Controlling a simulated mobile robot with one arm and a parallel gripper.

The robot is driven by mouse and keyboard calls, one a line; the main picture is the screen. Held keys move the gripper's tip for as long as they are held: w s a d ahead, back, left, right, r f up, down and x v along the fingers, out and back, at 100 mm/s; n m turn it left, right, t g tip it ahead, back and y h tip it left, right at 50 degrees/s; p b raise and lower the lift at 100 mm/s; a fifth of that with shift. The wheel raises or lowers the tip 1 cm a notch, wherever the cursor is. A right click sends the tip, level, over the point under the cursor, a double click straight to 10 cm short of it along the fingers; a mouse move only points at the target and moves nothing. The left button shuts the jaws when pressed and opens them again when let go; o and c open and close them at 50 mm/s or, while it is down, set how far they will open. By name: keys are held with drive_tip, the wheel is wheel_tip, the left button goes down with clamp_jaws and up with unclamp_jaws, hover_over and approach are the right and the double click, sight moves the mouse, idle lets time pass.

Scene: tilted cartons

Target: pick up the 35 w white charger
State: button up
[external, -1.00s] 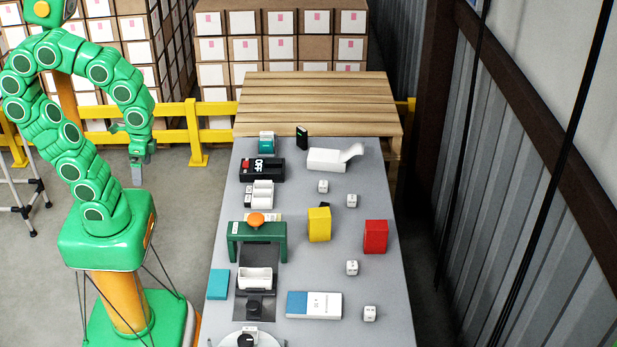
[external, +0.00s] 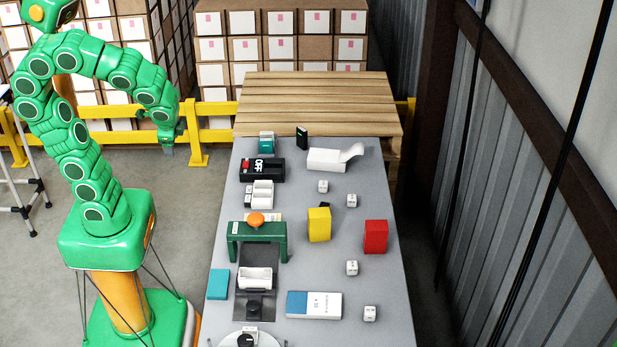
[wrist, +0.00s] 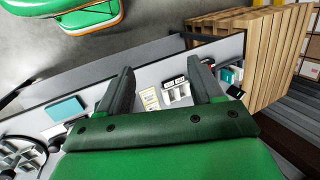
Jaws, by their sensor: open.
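Several small white cubes that look like chargers lie on the right half of the grey table. Two are toward the back, one white cube (external: 323,186) and another (external: 351,200) to its right. Two are nearer, one white cube (external: 352,267) and another (external: 369,313) by the front right. Their markings are too small to read, so I cannot tell which is the 35 W one. My gripper (external: 168,150) is open and empty, left of the table and apart from it. In the wrist view my gripper (wrist: 162,88) shows spread fingers with table items beyond.
The grey table (external: 385,285) also holds a green arch (external: 270,240) with an orange button, a yellow block (external: 319,225), a red block (external: 375,236) and a blue-white box (external: 314,304). A yellow rail (external: 197,130) stands behind my arm.

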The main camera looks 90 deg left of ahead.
drive_tip(key=w+a+r+m+t+y, duration=0.15)
drive_tip(key=w+a+r+y, duration=0.3)
drive_tip(key=w, duration=0.45)
drive_tip(key=w+a+r+m+t+y, duration=0.1)
drive_tip(key=w+a+r+m+y, duration=0.25)
drive_tip(key=w+a, duration=0.4)
drive_tip(key=w+d+r+m+t+y, duration=0.1)
drive_tip(key=w+d+m+t, duration=0.35)
drive_tip(key=w, duration=0.75)
drive_tip(key=w+d+r+m+t+y, duration=0.1)
drive_tip(key=w+d+m+t, duration=0.4)
drive_tip(key=w, duration=0.7)
drive_tip(key=w+d+f+m+t+h, duration=0.3)
drive_tip(key=w+d+f+m, duration=0.25)
drive_tip(key=w+d, duration=0.35)
drive_tip(key=m+h, duration=1.2)
drive_tip(key=m, duration=0.5)
approach(367, 309)
drive_tip(key=shift+w+a+f, duration=0.1)
drive_tip(key=shift+w+a, duration=0.3)
drive_tip(key=shift+w, duration=0.2)
drive_tip(key=shift+w+a+f, duration=0.1)
drive_tip(key=shift+w+a, duration=0.35)
drive_tip(key=shift+w, duration=0.2)
